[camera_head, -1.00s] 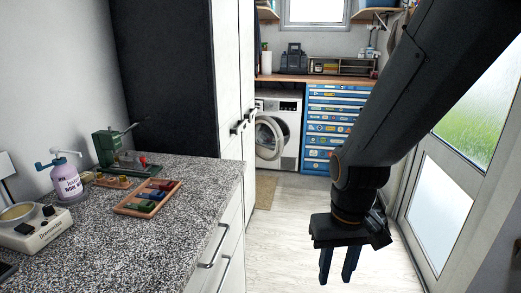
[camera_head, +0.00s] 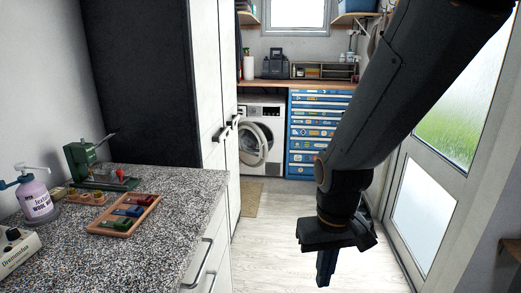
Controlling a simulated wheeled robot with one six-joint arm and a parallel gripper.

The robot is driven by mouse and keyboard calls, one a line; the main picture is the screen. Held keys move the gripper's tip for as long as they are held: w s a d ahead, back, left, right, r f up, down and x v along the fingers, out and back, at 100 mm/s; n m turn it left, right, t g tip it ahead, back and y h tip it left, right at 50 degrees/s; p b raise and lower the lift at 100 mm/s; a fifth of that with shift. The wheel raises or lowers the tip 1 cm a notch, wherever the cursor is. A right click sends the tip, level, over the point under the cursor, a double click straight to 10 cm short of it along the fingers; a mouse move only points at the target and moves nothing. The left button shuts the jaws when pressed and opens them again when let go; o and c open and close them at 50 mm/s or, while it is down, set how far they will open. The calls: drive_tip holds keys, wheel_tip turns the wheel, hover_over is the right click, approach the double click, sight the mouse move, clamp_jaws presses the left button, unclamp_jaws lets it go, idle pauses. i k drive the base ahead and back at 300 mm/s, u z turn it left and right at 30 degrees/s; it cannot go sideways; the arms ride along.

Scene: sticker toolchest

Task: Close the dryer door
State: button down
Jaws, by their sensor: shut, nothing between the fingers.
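The dryer (camera_head: 270,115) is a white front-loading machine under the wooden worktop at the far end of the room. Its round door (camera_head: 253,144) stands ajar, swung out toward the left, with the dark drum opening partly showing behind it. My gripper (camera_head: 325,268) hangs in the right foreground, pointing down, well in front of the dryer and to the right of it. Its dark blue fingers are together and hold nothing. My arm hides part of the room's right side.
A speckled counter (camera_head: 180,188) with a wooden tray (camera_head: 125,228) fills the left foreground. Tall white cabinets (camera_head: 212,75) stand beyond it. A blue sticker-covered toolchest (camera_head: 313,145) stands right of the dryer. A glazed door (camera_head: 425,205) is at right. The pale floor (camera_head: 270,240) between is clear, with a mat (camera_head: 247,198).

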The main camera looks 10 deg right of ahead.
sight(251, 158)
drive_tip(key=z, duration=0.2)
drive_tip(key=i, duration=3.75)
drive_tip(key=u, duration=0.3)
